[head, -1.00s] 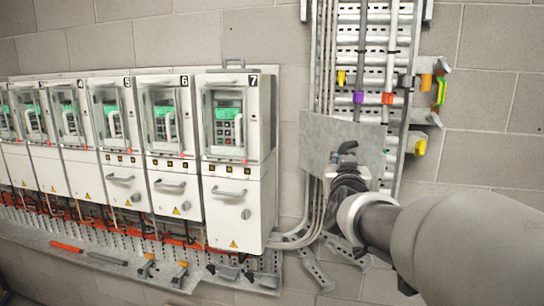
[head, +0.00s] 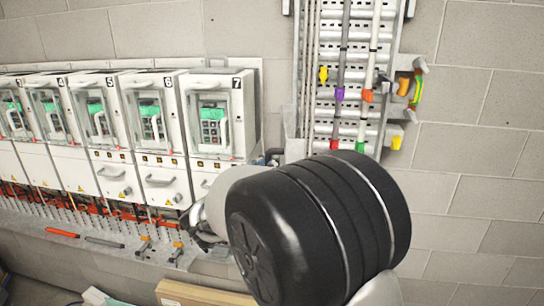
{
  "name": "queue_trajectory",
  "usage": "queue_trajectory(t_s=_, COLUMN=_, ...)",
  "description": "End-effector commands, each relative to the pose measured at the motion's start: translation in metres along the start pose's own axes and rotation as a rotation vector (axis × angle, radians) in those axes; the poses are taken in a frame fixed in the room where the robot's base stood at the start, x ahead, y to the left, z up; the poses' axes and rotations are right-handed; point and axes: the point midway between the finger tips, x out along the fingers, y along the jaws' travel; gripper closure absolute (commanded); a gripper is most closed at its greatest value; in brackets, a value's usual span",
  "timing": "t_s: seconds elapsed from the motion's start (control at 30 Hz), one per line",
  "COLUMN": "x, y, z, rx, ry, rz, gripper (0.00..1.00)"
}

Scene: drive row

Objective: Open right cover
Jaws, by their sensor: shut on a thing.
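The right cover (head: 291,136) is a grey metal plate at the left side of the cable ladder, now seen nearly edge-on. It stands swung out, and most of its lower part is hidden behind my arm. My gripper (head: 273,156) shows only as a small dark piece at the cover's left edge, shut on it. My own large arm link hides the rest of the gripper and the exact grip. Red and green cable fittings (head: 334,145) show on the ladder beside the cover.
A row of numbered drive cabinets (head: 215,120) stands on the left, number 7 closest to the cover. A perforated shelf with tools (head: 140,243) runs below. The block wall (head: 470,160) on the right is bare. A wooden piece (head: 200,294) lies low in front.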

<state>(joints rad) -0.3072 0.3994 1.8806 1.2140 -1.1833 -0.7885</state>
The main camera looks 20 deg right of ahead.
Motion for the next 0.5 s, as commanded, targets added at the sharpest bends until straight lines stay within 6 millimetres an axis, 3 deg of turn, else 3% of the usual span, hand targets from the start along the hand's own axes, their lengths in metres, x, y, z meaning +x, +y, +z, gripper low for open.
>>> queue_trajectory(t_s=0.5, x=-0.0018, y=-0.0081, z=0.0014, rx=-0.006, ry=0.0, rz=0.025, gripper=1.0)
